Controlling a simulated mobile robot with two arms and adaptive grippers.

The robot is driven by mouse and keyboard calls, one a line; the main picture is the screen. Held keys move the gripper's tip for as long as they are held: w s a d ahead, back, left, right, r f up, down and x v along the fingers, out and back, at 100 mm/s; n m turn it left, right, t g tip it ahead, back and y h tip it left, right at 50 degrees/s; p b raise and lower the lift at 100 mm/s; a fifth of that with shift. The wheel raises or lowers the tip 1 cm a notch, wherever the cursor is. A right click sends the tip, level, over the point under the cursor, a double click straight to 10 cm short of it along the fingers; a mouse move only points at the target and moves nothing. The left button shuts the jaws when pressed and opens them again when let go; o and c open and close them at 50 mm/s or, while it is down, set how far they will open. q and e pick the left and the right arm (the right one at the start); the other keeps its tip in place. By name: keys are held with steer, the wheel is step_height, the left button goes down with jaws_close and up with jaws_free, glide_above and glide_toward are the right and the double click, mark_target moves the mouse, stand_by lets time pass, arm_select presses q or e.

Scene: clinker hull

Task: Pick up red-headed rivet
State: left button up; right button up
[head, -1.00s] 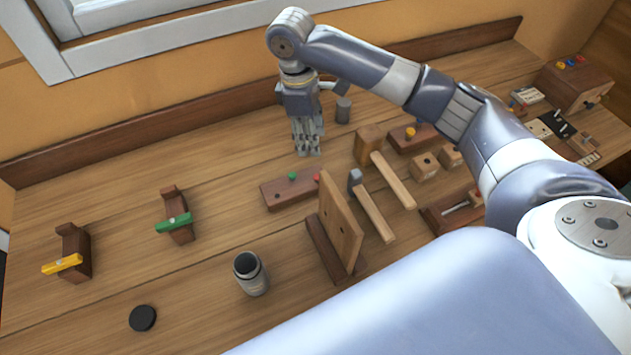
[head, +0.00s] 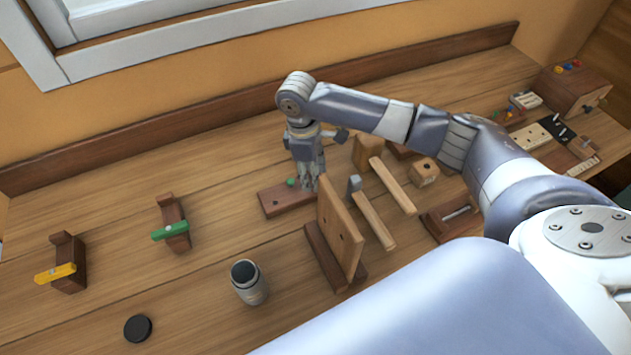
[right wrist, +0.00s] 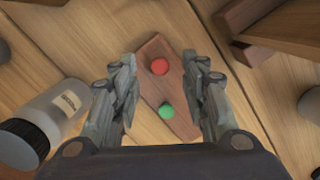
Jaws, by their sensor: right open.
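The red-headed rivet (right wrist: 160,67) stands in a dark wooden block (right wrist: 152,46), seen in the right wrist view between my open fingers. A green-headed rivet (right wrist: 167,111) is in the same block, nearer my palm. In the head view the block (head: 280,204) lies left of the upright board, with the green head (head: 291,182) showing; the red head is hidden behind my gripper there. My right gripper (head: 309,188) points down over the block's right end. It is open and empty, and its fingers (right wrist: 163,90) lie either side of the block. My left gripper is not in view.
An upright wooden board (head: 340,229) on a base stands close to the right of the block. A hammer (head: 371,216) and a mallet (head: 390,181) lie beyond it. A grey canister (head: 249,284) stands in front.

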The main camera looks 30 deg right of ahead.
steer(key=shift+s+d+f, duration=0.1)
steer(key=shift+f, duration=0.6)
steer(key=shift+s+d+f, duration=0.1)
steer(key=shift+f, duration=0.6)
jaws_close()
steer(key=shift+w+r, duration=0.1)
steer(key=shift+r, duration=0.05)
step_height(320, 180, up, 10)
steer(key=b, duration=0.2)
